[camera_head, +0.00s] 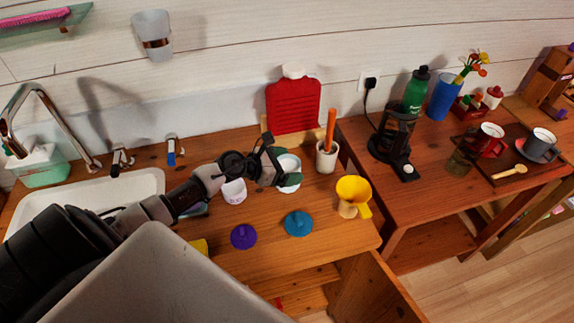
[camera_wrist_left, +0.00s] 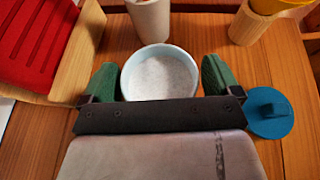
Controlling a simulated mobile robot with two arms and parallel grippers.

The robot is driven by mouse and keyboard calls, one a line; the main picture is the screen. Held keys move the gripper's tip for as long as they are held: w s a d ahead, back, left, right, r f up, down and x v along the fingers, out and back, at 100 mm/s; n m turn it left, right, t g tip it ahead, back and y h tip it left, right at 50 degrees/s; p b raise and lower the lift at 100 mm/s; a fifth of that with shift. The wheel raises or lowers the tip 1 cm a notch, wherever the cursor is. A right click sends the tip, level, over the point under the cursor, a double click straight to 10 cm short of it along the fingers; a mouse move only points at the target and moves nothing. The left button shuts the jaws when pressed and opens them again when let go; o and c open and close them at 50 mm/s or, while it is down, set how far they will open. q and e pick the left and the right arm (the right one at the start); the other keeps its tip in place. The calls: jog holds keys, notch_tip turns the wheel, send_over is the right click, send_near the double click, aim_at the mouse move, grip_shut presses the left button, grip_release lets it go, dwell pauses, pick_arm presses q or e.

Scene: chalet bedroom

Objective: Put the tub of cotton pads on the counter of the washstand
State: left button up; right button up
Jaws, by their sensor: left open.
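The tub of cotton pads (camera_head: 289,163) is a round, pale blue tub with white contents and no lid on it. It stands upright on the wooden counter of the washstand (camera_head: 272,262), right of the basin. My left gripper (camera_head: 279,170) is open around it. In the left wrist view the tub (camera_wrist_left: 160,74) sits between the two green fingertips (camera_wrist_left: 160,85), with a small gap showing at each side. The near part of the tub is hidden by the gripper body. My right gripper does not show.
A red hot-water bottle (camera_head: 293,105) stands behind. The basin (camera_head: 80,195) is left.

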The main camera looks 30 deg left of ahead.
pick_arm(q)
jog(key=shift+r, duration=0.15)
jog(key=shift+s+a, duration=0.2)
jog(key=shift+s, duration=0.05)
jog(key=b+v, duration=0.2)
jog(key=v, duration=0.9)
jog(key=shift+r, duration=0.25)
jog(key=shift+s, duration=0.1)
